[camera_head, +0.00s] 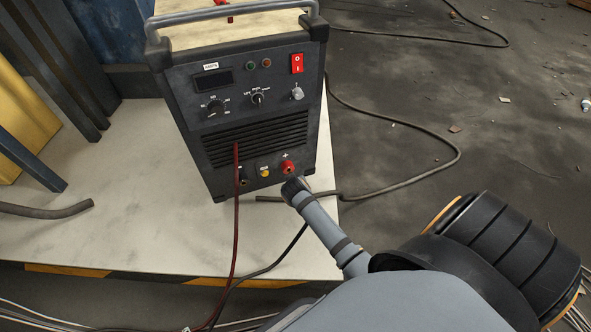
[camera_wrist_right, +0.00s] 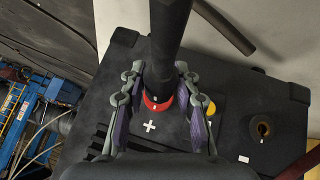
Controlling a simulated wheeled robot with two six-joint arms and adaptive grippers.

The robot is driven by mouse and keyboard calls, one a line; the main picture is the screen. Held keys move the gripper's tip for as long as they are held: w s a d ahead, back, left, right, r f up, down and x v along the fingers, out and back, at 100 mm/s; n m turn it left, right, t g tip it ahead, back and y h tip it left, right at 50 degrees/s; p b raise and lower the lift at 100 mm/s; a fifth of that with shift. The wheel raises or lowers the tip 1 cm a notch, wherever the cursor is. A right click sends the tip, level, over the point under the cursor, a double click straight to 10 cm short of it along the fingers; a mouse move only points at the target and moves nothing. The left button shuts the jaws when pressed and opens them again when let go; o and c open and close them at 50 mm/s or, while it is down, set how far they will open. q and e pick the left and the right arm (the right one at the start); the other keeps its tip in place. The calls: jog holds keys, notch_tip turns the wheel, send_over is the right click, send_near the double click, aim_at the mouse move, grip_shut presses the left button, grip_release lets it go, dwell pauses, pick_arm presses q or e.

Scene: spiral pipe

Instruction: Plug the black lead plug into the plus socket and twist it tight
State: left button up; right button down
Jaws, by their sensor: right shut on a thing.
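My right gripper (camera_head: 296,187) reaches from the lower right to just below the red plus socket (camera_head: 287,167) on the welding machine's front. In the right wrist view, the fingers of my gripper (camera_wrist_right: 160,102) are on both sides of the black lead plug (camera_wrist_right: 168,42), shut on it. The plug covers part of the plus socket's red ring (camera_wrist_right: 149,105), beside the white plus mark (camera_wrist_right: 150,127). Whether its tip is inside the socket is hidden. In the head view my gripper mostly hides the plug; its black cable (camera_head: 296,240) hangs below. My left gripper is out of view.
The welding machine (camera_head: 187,115) stands on a pale platform (camera_head: 110,190) with a striped edge. Another socket (camera_wrist_right: 262,127) and a yellow button (camera_wrist_right: 211,108) are close by. A dark red cable (camera_head: 236,215) hangs before the panel. A grey cable (camera_head: 425,177) runs across the floor.

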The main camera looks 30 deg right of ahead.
jog(key=shift+w+d, duration=0.1)
jog(key=shift+w, duration=0.35)
jog(key=shift+w+d, duration=0.1)
jog(key=shift+w, duration=0.25)
jog(key=shift+w+d, duration=0.2)
jog(key=shift+w, duration=0.75)
